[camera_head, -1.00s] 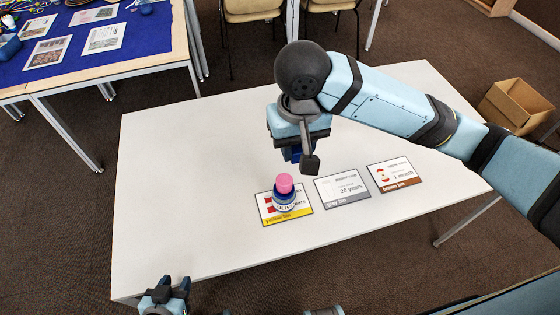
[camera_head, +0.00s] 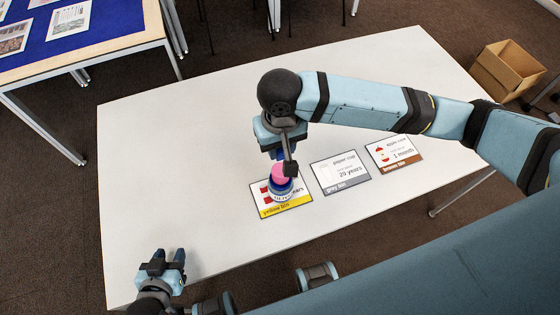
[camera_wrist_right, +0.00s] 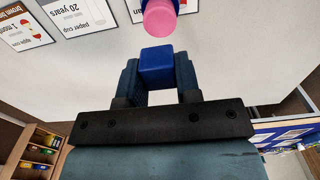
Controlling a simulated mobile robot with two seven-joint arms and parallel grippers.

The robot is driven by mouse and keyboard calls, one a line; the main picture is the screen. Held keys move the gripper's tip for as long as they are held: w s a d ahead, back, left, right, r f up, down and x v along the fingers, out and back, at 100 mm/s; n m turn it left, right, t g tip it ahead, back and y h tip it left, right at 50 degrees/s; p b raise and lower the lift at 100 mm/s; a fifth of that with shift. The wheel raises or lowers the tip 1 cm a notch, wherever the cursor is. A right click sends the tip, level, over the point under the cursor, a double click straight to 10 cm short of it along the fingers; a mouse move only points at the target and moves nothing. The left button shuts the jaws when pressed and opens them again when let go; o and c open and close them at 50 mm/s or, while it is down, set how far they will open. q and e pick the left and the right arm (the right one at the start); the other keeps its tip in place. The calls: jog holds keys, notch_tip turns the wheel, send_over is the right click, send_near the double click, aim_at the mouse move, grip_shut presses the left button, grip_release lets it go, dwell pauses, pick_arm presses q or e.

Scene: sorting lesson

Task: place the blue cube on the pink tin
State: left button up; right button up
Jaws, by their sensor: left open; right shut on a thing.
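The blue cube (camera_wrist_right: 157,66) is held between the two fingers of my right gripper (camera_wrist_right: 160,80) in the right wrist view. In the head view my right gripper (camera_head: 281,157) is low over the table, and only a little of the cube shows under it. The pink tin (camera_head: 281,173) is a short pink cylinder on top of a blue and white round piece (camera_head: 281,190). It also shows at the top of the right wrist view (camera_wrist_right: 160,17), apart from the cube. A dark finger partly covers it in the head view. My left gripper (camera_head: 171,257) is open and empty at the table's front left.
The round piece stands on the yellow bin card (camera_head: 263,208). The grey bin card (camera_head: 338,174) and brown bin card (camera_head: 394,154) lie to its right on the white table (camera_head: 190,150). A cardboard box (camera_head: 506,66) is on the floor. The table's left half is clear.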

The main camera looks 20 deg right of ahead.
aim_at(280, 168)
pick_arm(q)
jog(key=shift+w+f+b, duration=0.15)
jog(key=shift+b, duration=0.15)
pick_arm(e)
notch_tip(280, 168, down, 7)
jog(key=shift+r, duration=0.1)
jog(key=o, duration=0.9)
pick_arm(q)
jog(key=shift+r+p, duration=0.55)
jog(key=shift+p, duration=0.1)
pick_arm(e)
notch_tip(280, 168, up, 12)
jog(key=shift+f, duration=0.25)
jog(key=shift+r, duration=0.3)
pick_arm(q)
jog(key=shift+f, duration=0.1)
